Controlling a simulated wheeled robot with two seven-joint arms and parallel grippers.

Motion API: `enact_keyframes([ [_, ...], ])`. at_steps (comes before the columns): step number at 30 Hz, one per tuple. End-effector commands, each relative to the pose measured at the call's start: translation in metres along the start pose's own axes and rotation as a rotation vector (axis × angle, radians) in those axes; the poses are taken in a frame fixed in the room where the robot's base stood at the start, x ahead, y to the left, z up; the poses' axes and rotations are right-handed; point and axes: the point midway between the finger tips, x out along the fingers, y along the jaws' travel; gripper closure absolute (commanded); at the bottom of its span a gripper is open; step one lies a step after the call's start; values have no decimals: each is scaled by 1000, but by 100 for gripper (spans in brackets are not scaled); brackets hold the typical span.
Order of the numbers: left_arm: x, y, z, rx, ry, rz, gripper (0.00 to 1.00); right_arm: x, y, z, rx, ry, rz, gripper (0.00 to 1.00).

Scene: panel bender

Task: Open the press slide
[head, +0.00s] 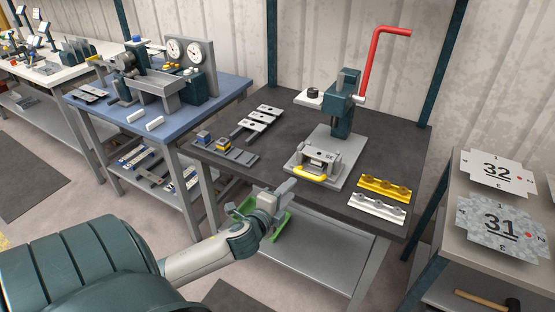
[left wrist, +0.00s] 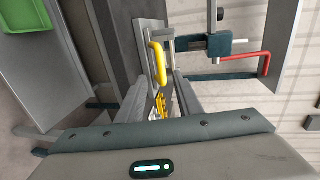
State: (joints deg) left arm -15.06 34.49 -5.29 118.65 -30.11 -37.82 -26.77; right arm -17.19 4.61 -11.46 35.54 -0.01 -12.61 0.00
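My right gripper is in neither view.
Yellow (head: 385,187) and silver (head: 377,208) die strips lie right of the press. Small grey plates and blocks lie on the table's left. A green bin (head: 270,222) is below the table edge. A side table with numbered plates (head: 497,170) stands at right.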

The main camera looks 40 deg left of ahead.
Motion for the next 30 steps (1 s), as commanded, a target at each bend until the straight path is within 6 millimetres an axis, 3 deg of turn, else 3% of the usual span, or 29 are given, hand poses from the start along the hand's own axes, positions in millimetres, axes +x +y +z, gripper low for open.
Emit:
enact_keyframes([
  [6,-38,3,0,1,1,2,68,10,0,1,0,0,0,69],
  [12,-58,2,0,0,1,1,68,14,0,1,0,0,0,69],
  [30,-65,0,0,0,0,0,68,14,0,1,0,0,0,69],
])
